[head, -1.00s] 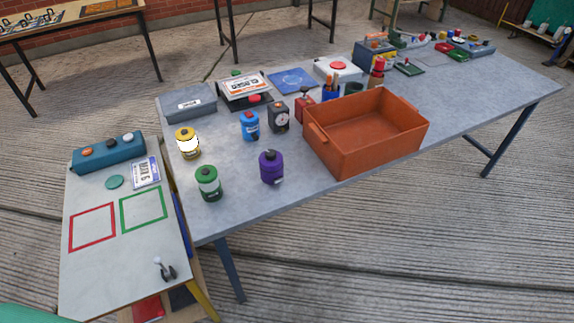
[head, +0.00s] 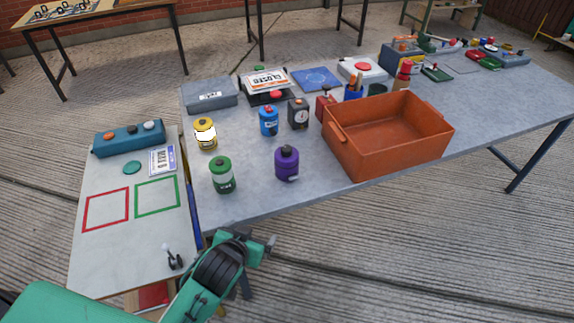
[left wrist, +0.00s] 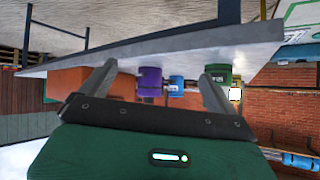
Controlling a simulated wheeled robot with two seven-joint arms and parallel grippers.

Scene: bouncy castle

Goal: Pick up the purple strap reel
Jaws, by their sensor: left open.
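The purple strap reel (head: 287,163) stands upright on the grey table (head: 262,203), near its front edge, between the green reel and the orange crate. My left gripper (head: 265,245) is low in front of the table's front edge, apart from the reel. In the left wrist view, which is upside down, my left gripper (left wrist: 155,80) is open and empty. The purple reel (left wrist: 150,82) shows beyond and between its fingers. A green reel (head: 222,175), a yellow reel (head: 205,134) and a blue reel (head: 269,121) stand nearby. My right gripper is not in view.
The orange crate (head: 388,155) stands right of the purple reel. A black dial box (head: 298,113) and a red can (head: 325,104) are behind it. A lower white side table (head: 130,255) with red and green outlines adjoins at left. The table's front strip is clear.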

